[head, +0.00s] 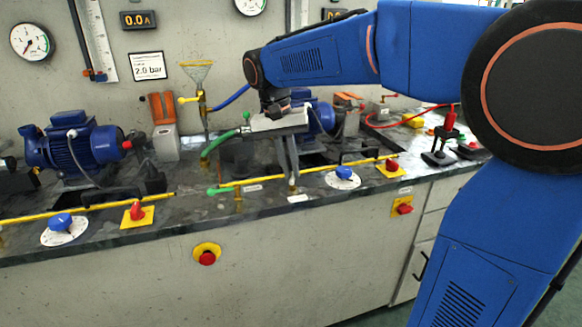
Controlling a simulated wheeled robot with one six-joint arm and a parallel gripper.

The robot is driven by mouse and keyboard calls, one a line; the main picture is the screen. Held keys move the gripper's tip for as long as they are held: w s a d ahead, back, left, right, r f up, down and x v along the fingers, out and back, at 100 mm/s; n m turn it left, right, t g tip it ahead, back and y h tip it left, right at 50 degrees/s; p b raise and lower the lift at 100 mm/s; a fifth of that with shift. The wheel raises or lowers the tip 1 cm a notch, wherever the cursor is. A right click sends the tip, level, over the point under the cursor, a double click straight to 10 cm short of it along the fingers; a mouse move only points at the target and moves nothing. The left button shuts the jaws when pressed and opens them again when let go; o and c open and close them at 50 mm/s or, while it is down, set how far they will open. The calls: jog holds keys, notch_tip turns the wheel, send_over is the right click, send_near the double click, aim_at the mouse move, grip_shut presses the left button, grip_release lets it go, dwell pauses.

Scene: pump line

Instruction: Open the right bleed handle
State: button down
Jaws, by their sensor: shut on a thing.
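My gripper (291,178) reaches down from my blue arm to the front of the bench, at the yellow pipe of the right pump. Its two thin fingers are shut on a small part there, which appears to be the right bleed handle. The fingers hide most of it, so its angle cannot be told. A small brassy piece (292,189) shows at the fingertips, just above a white label. The right blue pump (322,117) stands behind, partly hidden by my gripper and wrist.
Green-handled valves (219,191) sit left of my gripper. A yellow-handled valve (190,99) stands under a funnel. A blue knob (344,172) and red switch (392,165) are to the right. The left pump (80,145) is far left. A red stop button (207,257) is on the bench front.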

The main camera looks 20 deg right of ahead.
jog(key=n, duration=0.4)
jog(key=shift+s+a+n+t, duration=0.1)
jog(key=shift+n+t, duration=0.2)
jog(key=shift+t, duration=0.1)
dwell(0.4)
jog(key=c, duration=1.8)
grip_release()
jog(key=shift+r, duration=0.1)
jog(key=a+r, duration=0.1)
jog(key=r, duration=0.4)
jog(key=a+r, duration=0.1)
jog(key=r, duration=0.5)
jog(key=a+r, duration=0.1)
jog(key=r, duration=0.5)
jog(key=shift+a, duration=0.2)
